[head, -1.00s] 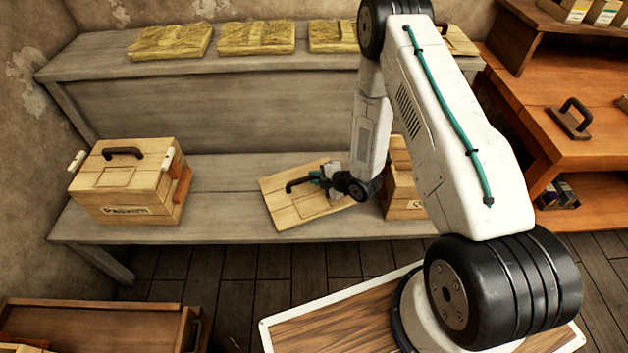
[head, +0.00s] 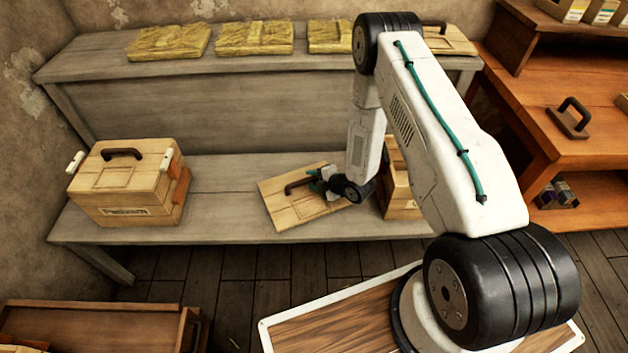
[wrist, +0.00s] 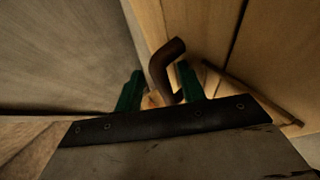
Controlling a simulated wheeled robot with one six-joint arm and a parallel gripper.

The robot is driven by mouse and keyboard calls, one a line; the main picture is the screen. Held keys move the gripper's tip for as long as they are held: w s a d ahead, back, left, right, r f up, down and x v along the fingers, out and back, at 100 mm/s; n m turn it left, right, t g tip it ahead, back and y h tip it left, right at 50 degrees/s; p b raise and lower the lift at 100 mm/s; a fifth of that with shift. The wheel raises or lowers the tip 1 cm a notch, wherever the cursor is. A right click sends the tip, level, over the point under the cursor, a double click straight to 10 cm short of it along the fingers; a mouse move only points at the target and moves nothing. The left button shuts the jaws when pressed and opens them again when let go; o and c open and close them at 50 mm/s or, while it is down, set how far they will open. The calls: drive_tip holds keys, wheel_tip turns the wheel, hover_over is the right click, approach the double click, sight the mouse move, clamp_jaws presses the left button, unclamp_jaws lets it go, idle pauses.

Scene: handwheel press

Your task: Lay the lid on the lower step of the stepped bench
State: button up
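The lid (head: 305,208), a pale wooden board with a dark bar handle (head: 298,184), lies at an angle on the lower step (head: 232,200) of the grey stepped bench. It looks flat or nearly flat. My gripper (head: 318,178) is low over the lid at the handle's right end. In the wrist view my gripper (wrist: 160,88) has its two green fingers apart, with the brown handle (wrist: 162,70) between them. A gap shows beside the left finger, so the fingers look open around the handle. My wrist hides the lid's right part.
A closed wooden box (head: 128,185) stands left on the lower step. Another box (head: 402,195) stands right, partly behind my arm. Straw-coloured slabs (head: 255,38) lie on the upper step (head: 95,62). An orange-brown table (head: 560,85) stands right. The step is clear between the left box and the lid.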

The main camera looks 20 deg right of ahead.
drive_tip(key=v, duration=1.2)
idle(0.3)
